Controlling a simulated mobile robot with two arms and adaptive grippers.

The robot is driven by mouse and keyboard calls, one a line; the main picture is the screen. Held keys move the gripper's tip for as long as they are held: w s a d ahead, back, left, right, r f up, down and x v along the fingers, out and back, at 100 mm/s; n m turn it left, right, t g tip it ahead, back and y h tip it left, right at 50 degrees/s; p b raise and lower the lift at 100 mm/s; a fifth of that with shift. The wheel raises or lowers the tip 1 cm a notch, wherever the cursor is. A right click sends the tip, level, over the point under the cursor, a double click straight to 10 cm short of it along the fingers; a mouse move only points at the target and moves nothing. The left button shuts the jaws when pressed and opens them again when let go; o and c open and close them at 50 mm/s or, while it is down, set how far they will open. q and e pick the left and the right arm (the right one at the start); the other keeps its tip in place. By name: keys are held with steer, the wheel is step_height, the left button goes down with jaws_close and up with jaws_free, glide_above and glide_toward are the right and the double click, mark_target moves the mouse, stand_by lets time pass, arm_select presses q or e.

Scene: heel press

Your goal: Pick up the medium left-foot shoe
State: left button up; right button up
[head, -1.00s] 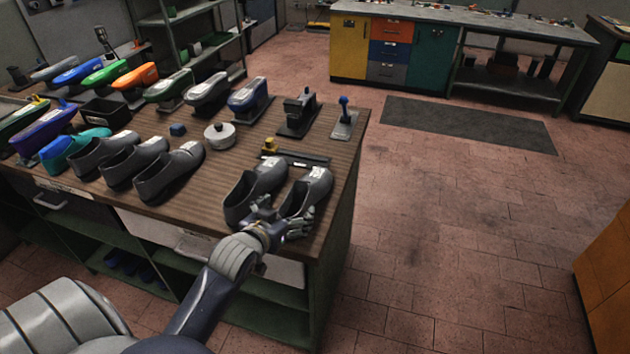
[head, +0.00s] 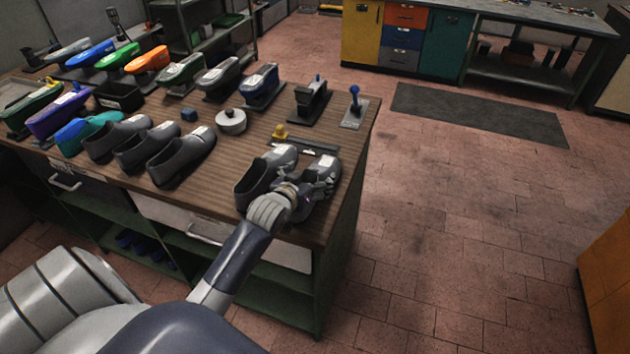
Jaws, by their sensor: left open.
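Several dark grey shoes with white labels stand on the wooden workbench (head: 215,190). Three form a row at left: one shoe (head: 118,138), a middle shoe (head: 146,148) and a shoe (head: 182,157). Two stand side by side near the right front corner: a left one (head: 262,175) and a right one (head: 325,160). The labels are too small to read, so I cannot tell which is the medium left-foot shoe. My left gripper (head: 312,186) is open over the right shoe of this pair, its fingers around the upper; contact is unclear. My right gripper is out of view.
A yellow-knobbed tool (head: 280,133) and a dark bar (head: 312,147) lie behind the pair. The floor (head: 460,220) at right is clear.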

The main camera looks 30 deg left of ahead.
arm_select(q)
steer(key=shift+x, duration=0.95)
steer(key=shift+w+f, duration=0.1)
steer(key=shift+w, duration=0.05)
steer(key=c, duration=1.3)
steer(key=shift+c, duration=0.9)
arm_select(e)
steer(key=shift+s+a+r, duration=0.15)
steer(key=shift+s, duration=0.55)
arm_select(q)
steer(key=shift+r, duration=0.2)
